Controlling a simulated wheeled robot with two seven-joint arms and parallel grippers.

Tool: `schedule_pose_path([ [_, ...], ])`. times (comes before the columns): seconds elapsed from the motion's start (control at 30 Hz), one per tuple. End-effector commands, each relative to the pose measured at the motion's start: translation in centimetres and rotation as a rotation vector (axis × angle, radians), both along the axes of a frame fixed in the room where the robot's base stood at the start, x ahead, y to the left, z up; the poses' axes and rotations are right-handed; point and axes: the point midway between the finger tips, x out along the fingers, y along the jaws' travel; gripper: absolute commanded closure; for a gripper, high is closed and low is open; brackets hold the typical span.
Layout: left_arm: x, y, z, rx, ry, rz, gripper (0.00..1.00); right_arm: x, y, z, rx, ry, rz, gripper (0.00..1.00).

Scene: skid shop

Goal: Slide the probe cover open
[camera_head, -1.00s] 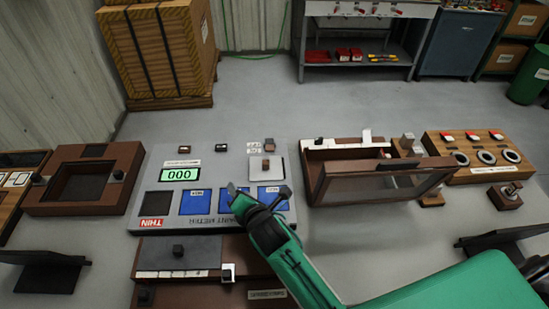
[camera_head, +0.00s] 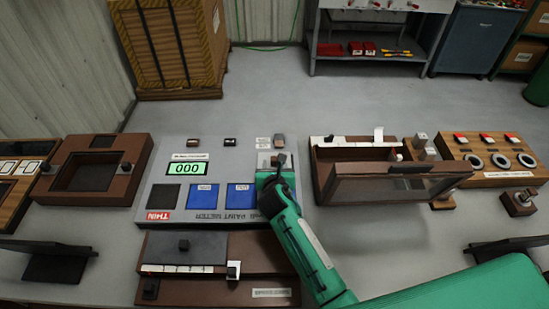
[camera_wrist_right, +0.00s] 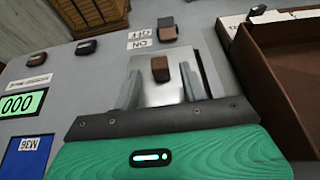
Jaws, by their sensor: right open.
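The probe cover (camera_wrist_right: 152,93) is a pale metal plate with a small brown knob (camera_wrist_right: 160,69), on the upper right of a grey paint meter panel (camera_head: 165,180). My right gripper (camera_head: 272,168) is over that corner and hides most of the plate in the head view. In the right wrist view my right gripper (camera_wrist_right: 162,74) is open, one finger on each side of the knob, with gaps showing. Whether the fingertips touch the plate cannot be told. My left gripper is not in view.
The panel has a green display (camera_head: 188,170), blue pads (camera_head: 203,197) and small switches (camera_head: 230,141) behind. A brown box with a tilted clear lid (camera_head: 398,188) stands close on the right. A brown unit (camera_head: 185,245) sits in front, and a brown frame (camera_head: 125,182) on the left.

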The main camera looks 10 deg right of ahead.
Motion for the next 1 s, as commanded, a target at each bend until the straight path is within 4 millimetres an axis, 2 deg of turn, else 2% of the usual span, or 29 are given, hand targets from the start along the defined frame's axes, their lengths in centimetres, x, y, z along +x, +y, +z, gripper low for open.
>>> schedule_pose_path([
  [0.1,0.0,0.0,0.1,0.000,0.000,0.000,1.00,1.9,-0.3,-0.7,0.001,0.001,0.001,0.56],
  [0.3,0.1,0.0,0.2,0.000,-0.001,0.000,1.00,3.8,-0.7,-1.6,0.002,0.000,-0.001,0.56],
  [0.73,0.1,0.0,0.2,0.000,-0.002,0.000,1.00,4.4,-0.8,-1.9,0.002,0.000,0.000,0.56],
  [0.93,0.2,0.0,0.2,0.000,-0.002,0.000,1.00,4.4,-0.8,-1.9,0.002,0.000,0.000,0.96],
  [0.97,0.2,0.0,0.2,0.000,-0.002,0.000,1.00,4.4,-0.8,-1.9,0.002,0.000,0.000,1.00],
  [1.0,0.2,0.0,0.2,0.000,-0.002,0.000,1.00,4.4,-0.8,-1.9,0.002,0.000,0.000,1.00],
])
